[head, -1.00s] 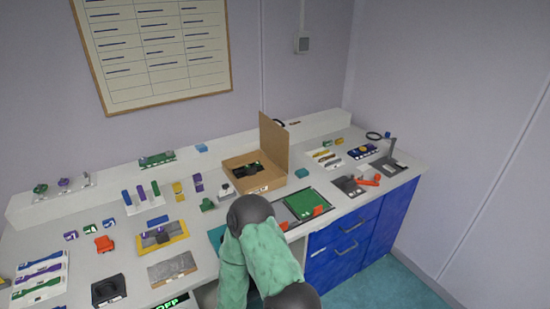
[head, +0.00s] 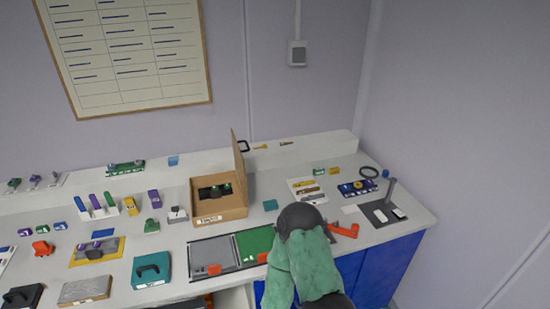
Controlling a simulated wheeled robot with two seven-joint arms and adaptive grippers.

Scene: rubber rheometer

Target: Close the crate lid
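The brown crate (head: 243,211) stands open toward the back of the bench, with a white label on its front. Its lid (head: 239,157) stands upright on the right side of the crate, seen nearly edge-on. Dark items (head: 214,191) with green on them lie inside the crate. One of my arms, with a green sleeve and dark joints, rises from the bottom edge right of the crate, apart from it. Neither gripper shows in the head view.
A grey and a green panel (head: 254,243) with red tabs lie in front of the crate. A red tool (head: 343,230) lies right of my arm. A teal block (head: 270,205) sits just right of the crate. Several small parts and racks crowd the bench at left.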

